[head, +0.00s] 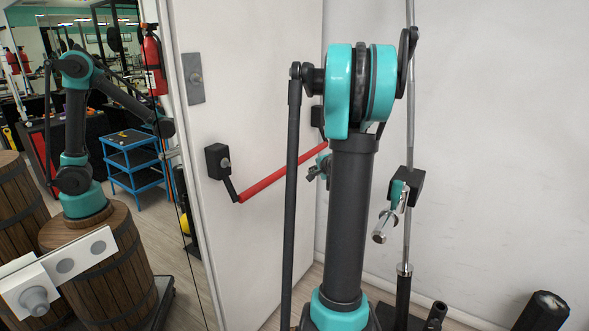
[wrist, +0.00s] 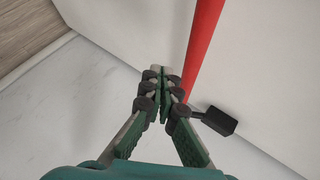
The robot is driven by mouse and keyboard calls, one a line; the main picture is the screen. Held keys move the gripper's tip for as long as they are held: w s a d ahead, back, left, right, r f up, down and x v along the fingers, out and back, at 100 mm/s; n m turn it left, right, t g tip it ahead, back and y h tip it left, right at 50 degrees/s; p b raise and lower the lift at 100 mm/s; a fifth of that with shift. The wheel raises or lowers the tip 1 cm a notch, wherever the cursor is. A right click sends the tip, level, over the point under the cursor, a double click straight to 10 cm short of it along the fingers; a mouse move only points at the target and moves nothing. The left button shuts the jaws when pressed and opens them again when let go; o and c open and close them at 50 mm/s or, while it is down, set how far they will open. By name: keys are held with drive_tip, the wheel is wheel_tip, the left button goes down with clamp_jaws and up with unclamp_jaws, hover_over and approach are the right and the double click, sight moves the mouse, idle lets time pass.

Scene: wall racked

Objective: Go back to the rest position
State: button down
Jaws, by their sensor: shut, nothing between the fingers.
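In the wrist view my gripper (wrist: 163,74) is shut, its green fingers meeting with nothing between them. A red push bar (wrist: 201,45) runs just to the right of the fingertips; I cannot tell how far apart they are in depth. The bar's black end bracket (wrist: 217,121) is right of the fingers. In the head view the red bar (head: 275,180) crosses the white door (head: 262,90) and passes behind my dark upright arm link. My gripper is mostly hidden there by my own arm. The door looks closed.
A white wall (head: 500,130) fills the right. A black cylinder (head: 543,312) stands at the lower right. At the left are wooden barrels (head: 115,268), a blue cart (head: 133,165) and a red fire extinguisher (head: 153,62). Little bare floor shows near the door.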

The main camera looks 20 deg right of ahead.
drive_tip(key=s+a+f+n+g+y, duration=0.1)
drive_tip(key=s+a+f+n+g, duration=0.1)
drive_tip(key=s+a+n, duration=0.55)
drive_tip(key=s+a+f+n+g, duration=0.1)
drive_tip(key=s+a+f+n, duration=0.1)
drive_tip(key=s, duration=0.7)
drive_tip(key=s+a+f+n+g+h, duration=0.1)
drive_tip(key=s+a+f+n+g, duration=0.1)
drive_tip(key=s+a, duration=0.5)
drive_tip(key=s+a+f+n+g, duration=0.2)
drive_tip(key=s+a+f+n, duration=0.2)
drive_tip(key=s, duration=0.8)
drive_tip(key=shift+s+a+f+h, duration=0.3)
drive_tip(key=shift+a+f+h, duration=0.1)
drive_tip(key=shift+a+f, duration=0.4)
drive_tip(key=shift+d+n, duration=0.1)
drive_tip(key=shift+n, duration=0.15)
